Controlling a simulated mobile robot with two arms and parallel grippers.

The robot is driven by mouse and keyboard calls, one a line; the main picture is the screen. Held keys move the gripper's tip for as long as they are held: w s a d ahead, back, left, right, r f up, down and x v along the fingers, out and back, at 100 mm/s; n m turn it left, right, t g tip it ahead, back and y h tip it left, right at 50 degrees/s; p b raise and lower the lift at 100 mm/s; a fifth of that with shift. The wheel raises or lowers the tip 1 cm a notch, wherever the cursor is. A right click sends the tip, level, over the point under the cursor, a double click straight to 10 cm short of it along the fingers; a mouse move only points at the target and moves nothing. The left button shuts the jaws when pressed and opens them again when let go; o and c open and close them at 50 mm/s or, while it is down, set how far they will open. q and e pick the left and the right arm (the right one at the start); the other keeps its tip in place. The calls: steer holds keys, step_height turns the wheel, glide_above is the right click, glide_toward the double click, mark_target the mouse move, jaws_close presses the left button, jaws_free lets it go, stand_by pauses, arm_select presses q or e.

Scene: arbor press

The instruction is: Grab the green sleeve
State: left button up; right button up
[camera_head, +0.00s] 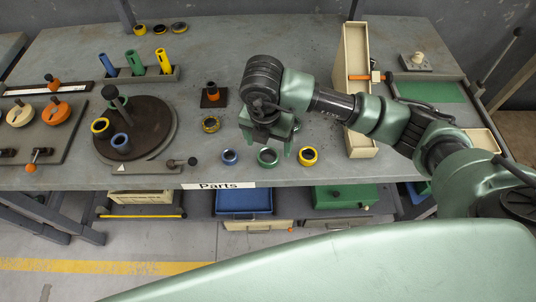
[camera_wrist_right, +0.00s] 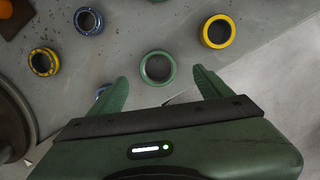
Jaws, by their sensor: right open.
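The green sleeve (camera_head: 267,164) is a short ring standing on the grey bench near its front edge, between a blue ring (camera_head: 230,162) and a yellow ring (camera_head: 308,163). In the right wrist view the green sleeve (camera_wrist_right: 157,83) lies just beyond and between the fingertips, with its round opening facing the camera. My right gripper (camera_head: 268,146) is open and empty above the bench, with its fingers pointing down around the sleeve's place. In the right wrist view the gripper (camera_wrist_right: 160,77) shows both green fingers spread, apart from the sleeve. My left gripper is not in view.
A yellow-and-dark ring (camera_head: 210,125) and a dark block with an orange part (camera_head: 213,96) stand left of my right gripper. A round dark plate (camera_head: 150,135) is further left. A tall beige panel (camera_head: 355,60) stands behind my right arm. A rack holds coloured tubes (camera_head: 131,62).

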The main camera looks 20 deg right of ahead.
mark_target(268, 158)
steer(key=f, duration=0.1)
steer(key=f+p, duration=0.1)
steer(key=f, duration=0.1)
steer(key=f+p, duration=0.1)
steer(key=shift+w+f, duration=0.25)
steer(key=shift+f, duration=0.45)
steer(key=shift+c, duration=0.3)
steer(key=shift+w, duration=0.1)
jaws_close()
steer(key=shift+r, duration=0.2)
